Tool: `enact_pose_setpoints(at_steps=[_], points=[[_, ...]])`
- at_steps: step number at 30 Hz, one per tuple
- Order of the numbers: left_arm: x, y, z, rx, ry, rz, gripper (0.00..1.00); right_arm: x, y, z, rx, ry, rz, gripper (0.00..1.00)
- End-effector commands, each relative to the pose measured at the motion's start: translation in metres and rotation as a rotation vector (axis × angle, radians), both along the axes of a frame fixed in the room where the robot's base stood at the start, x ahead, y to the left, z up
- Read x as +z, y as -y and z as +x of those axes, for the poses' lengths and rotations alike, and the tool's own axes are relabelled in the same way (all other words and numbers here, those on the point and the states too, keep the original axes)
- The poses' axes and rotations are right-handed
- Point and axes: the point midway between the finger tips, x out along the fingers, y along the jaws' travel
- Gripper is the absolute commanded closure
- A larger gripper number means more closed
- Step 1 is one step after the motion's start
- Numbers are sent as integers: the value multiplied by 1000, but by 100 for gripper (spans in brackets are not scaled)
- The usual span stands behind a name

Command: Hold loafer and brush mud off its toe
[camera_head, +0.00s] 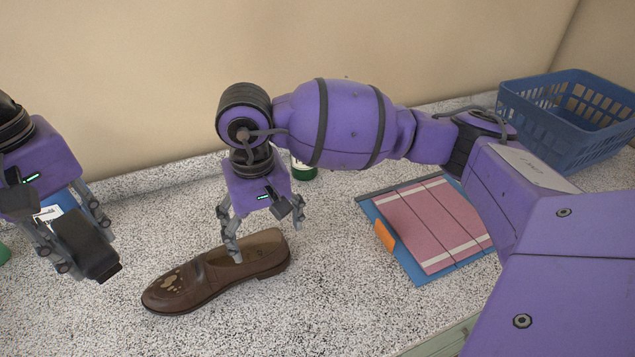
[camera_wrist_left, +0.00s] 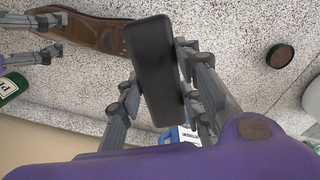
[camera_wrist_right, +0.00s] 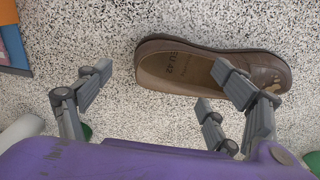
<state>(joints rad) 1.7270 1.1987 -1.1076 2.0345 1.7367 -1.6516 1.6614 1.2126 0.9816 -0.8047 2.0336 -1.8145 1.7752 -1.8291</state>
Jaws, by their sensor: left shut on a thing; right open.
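The brown loafer (camera_head: 215,287) lies sole down on the speckled counter, toe to the left, with pale tan mud (camera_head: 172,283) on its toe. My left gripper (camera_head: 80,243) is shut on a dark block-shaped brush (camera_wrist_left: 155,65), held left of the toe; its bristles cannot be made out. My right gripper (camera_head: 265,228) is open, pointing down at the loafer's opening near the heel. In the right wrist view, one finger of it (camera_wrist_right: 160,85) overlaps the loafer (camera_wrist_right: 190,52) and the other is over bare counter. I cannot tell whether it touches the shoe.
A blue tray (camera_head: 418,279) with a pink striped cloth (camera_head: 437,222) and an orange tab lies on the right. A blue basket (camera_head: 560,120) stands at the back right. A green container (camera_head: 304,172) is behind my right gripper. A round brown tin (camera_wrist_left: 280,56) shows in the left wrist view.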

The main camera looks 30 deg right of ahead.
Motion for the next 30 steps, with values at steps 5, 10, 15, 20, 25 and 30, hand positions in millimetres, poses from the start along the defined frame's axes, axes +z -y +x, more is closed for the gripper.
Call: enact_pose_setpoints(at_steps=[5, 10, 15, 20, 25, 30], points=[[0, 0, 0, 0, 0, 0, 94, -35, 0, -1, -2, -4, 1, 16], [0, 0, 0, 0, 0, 0, 94, -57, 0, 0, -1, -2, 1, 16], [0, 0, 0, 0, 0, 0, 94, -66, 0, 0, -1, 0, 1, 16], [0, 0, 0, 0, 0, 0, 94, -67, -1, 1, -1, 1, 2, 16], [0, 0, 0, 0, 0, 0, 94, -67, -1, 1, -1, 2, 2, 21], [0, 0, 0, 0, 0, 0, 94, -67, -1, 1, -1, 2, 2, 43]])
